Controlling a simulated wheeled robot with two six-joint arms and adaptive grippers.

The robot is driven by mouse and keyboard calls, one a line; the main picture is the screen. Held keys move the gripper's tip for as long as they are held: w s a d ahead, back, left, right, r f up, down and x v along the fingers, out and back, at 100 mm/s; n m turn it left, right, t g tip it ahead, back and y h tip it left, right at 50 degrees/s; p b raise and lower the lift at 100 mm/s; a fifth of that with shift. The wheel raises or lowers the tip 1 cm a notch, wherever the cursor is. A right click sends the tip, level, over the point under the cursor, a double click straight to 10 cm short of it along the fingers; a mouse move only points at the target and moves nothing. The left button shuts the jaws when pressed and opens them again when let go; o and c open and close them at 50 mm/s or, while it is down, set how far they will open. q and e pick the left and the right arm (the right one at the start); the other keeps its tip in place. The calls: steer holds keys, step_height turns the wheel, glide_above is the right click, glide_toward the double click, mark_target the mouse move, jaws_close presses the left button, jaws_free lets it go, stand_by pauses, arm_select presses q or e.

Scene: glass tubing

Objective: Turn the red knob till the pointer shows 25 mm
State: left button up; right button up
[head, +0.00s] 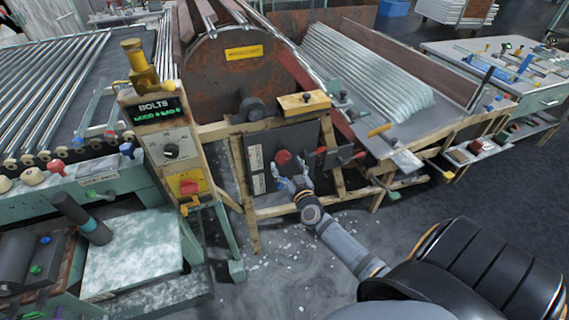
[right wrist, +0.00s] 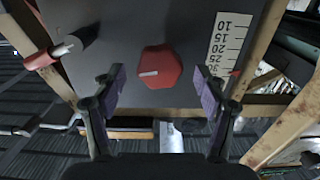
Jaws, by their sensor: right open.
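The red knob (right wrist: 160,66) sits on a dark grey panel (right wrist: 90,65) and has a white line on its face. The knob also shows in the head view (head: 283,157). A white scale (right wrist: 226,40) marked 10 to 30 lies right of the knob in the right wrist view. A small red mark (right wrist: 235,73), perhaps the pointer, shows near its 30 end; the exact reading is unclear. My right gripper (right wrist: 160,78) is open, its purple-padded fingers apart on either side of the knob, not visibly touching it. In the head view it (head: 289,182) is just below the knob. My left gripper is out of view.
Wooden frame posts (right wrist: 285,115) stand beside the panel. Another red-ended handle (right wrist: 42,60) sticks out at left in the right wrist view. Floor in front is open, with white bits scattered.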

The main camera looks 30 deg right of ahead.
steer(key=shift+x, duration=1.05)
steer(key=shift+c, duration=0.7)
steer(key=c, duration=1)
